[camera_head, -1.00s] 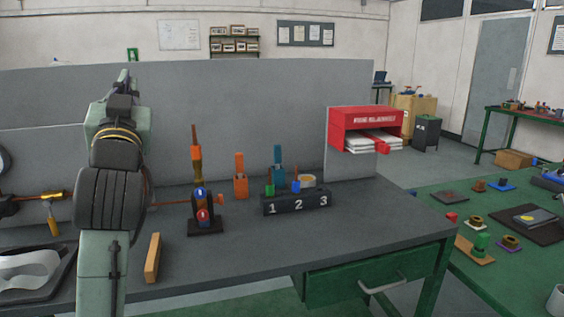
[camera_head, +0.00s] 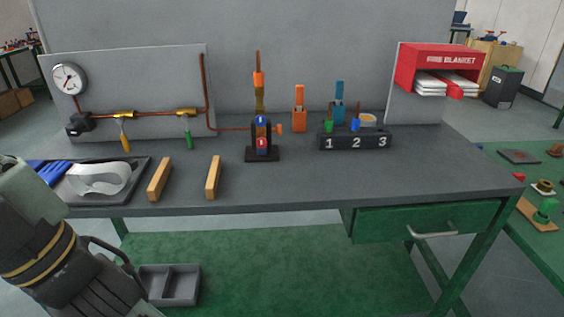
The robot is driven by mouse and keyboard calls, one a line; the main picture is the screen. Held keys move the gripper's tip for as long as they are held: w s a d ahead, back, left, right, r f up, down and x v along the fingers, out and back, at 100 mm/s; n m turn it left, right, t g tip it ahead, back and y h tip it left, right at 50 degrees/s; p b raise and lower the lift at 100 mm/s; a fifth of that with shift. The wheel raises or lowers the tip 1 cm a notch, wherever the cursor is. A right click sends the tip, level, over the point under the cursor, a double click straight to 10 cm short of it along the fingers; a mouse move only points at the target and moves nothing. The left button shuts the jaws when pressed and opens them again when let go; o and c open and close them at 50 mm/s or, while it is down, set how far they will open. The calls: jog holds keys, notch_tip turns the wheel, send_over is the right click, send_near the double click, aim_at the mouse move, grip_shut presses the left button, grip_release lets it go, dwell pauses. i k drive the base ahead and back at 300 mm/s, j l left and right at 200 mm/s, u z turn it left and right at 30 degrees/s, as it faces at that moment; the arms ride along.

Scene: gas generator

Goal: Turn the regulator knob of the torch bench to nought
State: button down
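The torch bench (camera_head: 300,185) is a dark grey table with a grey back panel (camera_head: 140,80) at its left. A round pressure gauge (camera_head: 69,78) with a white face sits at the panel's upper left. Below it, a black block (camera_head: 79,125) at the left end of the copper pipe looks like the regulator; its knob and setting are too small to make out. Brass valves with a yellow handle (camera_head: 125,138) and a green handle (camera_head: 187,135) sit along the pipe. My arm crosses the lower left corner, in front of the bench; my gripper is out of view.
A black tray (camera_head: 135,183) with a white visor and blue gloves lies at the bench's left. Two wooden blocks (camera_head: 159,180) stand near the front edge. A torch stand (camera_head: 262,154) and a numbered rack (camera_head: 342,143) stand further right. The front middle is clear.

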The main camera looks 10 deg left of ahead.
aim_at(73, 129)
jog(key=u, duration=1.5)
jog(key=i+j, duration=0.1)
jog(key=j, duration=0.2)
jog(key=i+j+u, duration=0.1)
jog(key=j, duration=0.2)
jog(key=i+j, duration=0.2)
jog(key=j+u, duration=0.05)
jog(key=j, duration=0.05)
